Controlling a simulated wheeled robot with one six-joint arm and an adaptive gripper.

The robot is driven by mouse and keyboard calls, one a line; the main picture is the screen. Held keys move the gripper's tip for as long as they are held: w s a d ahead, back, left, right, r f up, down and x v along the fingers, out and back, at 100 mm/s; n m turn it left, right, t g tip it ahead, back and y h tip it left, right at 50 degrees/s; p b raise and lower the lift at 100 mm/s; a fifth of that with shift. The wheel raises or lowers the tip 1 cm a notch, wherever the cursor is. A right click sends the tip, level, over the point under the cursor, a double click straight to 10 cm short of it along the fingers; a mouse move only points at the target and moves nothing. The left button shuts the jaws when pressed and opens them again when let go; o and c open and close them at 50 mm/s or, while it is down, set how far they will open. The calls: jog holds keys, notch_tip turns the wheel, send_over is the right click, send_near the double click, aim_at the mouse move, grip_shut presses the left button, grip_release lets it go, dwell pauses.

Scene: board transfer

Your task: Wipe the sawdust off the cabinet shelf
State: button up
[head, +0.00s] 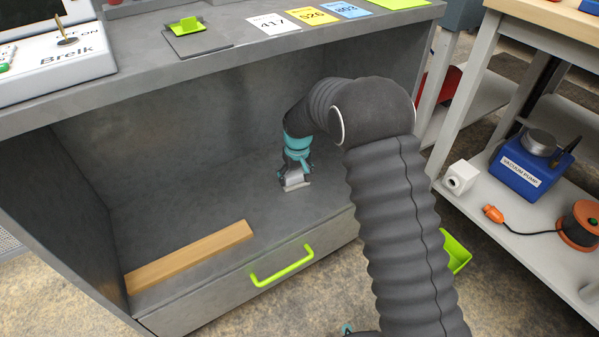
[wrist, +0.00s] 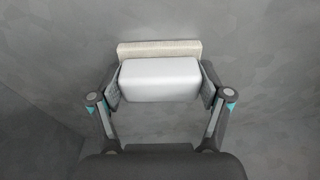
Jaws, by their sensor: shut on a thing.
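My gripper (wrist: 160,84) is shut on a white block (wrist: 160,80) with a beige pad (wrist: 160,49) along its far side, which looks like a wiping tool. In the head view my gripper (head: 295,178) reaches down into the cabinet, and the tool's pale base (head: 295,186) is at the grey shelf (head: 225,195), right of its middle. It looks to touch the shelf or be just above it. The shelf also shows bare in the wrist view (wrist: 260,50). I cannot make out any sawdust in either view.
A wooden strip (head: 190,257) lies on the shelf at the front left. A drawer with a green handle (head: 282,266) is below. The cabinet top (head: 225,38) overhangs the shelf, with side walls at both ends. A rack with a blue vacuum pump (head: 527,168) stands at right.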

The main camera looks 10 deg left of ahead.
jog(key=shift+s+a, duration=0.3)
jog(key=shift+s+a+r+p, duration=0.1)
jog(key=shift+s+r+p, duration=0.05)
jog(key=shift+r+p, duration=0.15)
notch_tip(320, 180, up, 2)
jog(key=shift+r+p, duration=0.1)
jog(key=shift+p, duration=0.2)
jog(key=shift+d+r+p, duration=0.2)
jog(key=shift+r+p, duration=0.45)
jog(key=shift+r, duration=0.4)
jog(key=shift+r+p, duration=0.9)
jog(key=shift+r, duration=0.8)
jog(key=shift+a, duration=0.1)
